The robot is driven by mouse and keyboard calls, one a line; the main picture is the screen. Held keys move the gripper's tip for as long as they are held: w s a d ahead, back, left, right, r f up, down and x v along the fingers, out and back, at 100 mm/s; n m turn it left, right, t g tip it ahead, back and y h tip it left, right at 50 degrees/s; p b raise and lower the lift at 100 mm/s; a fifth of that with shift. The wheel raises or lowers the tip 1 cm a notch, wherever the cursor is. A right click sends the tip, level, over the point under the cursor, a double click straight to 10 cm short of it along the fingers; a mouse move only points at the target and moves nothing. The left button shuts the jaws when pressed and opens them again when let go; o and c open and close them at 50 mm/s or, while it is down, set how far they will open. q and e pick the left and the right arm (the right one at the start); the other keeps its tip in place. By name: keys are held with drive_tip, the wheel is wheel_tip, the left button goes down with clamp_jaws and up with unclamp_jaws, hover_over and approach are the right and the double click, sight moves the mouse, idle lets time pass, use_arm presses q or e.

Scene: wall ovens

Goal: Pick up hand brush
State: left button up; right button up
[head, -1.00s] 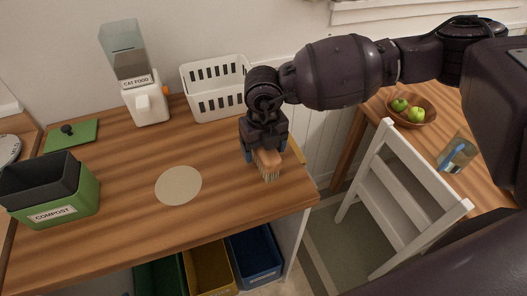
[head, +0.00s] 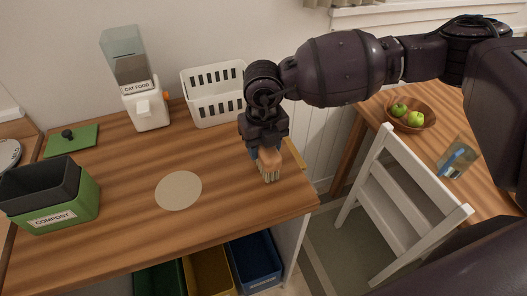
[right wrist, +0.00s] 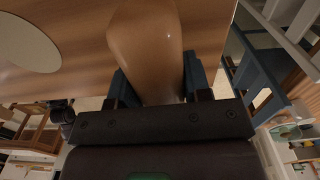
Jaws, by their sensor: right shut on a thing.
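The hand brush (head: 269,164) has a light wooden body and pale bristles that point down. It is at the right end of the wooden counter in the head view. My right gripper (head: 265,150) is shut on it from above. In the right wrist view the brush's smooth brown wooden part (right wrist: 145,50) sits between the two blue fingers of the right gripper (right wrist: 155,85). I cannot tell whether the bristles touch the counter. My left gripper is not in view.
A white basket (head: 214,95) and a cat food dispenser (head: 142,100) stand at the back of the counter (head: 120,215). A round beige mat (head: 178,190) lies left of the brush. A green compost bin (head: 62,208) stands at left. A white chair (head: 400,195) is at right.

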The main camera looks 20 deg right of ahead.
wheel_tip(320, 180, up, 18)
idle(0.3)
drive_tip(key=shift+f, duration=0.1)
drive_tip(key=o, duration=0.4)
drive_tip(key=shift+c, duration=1.3)
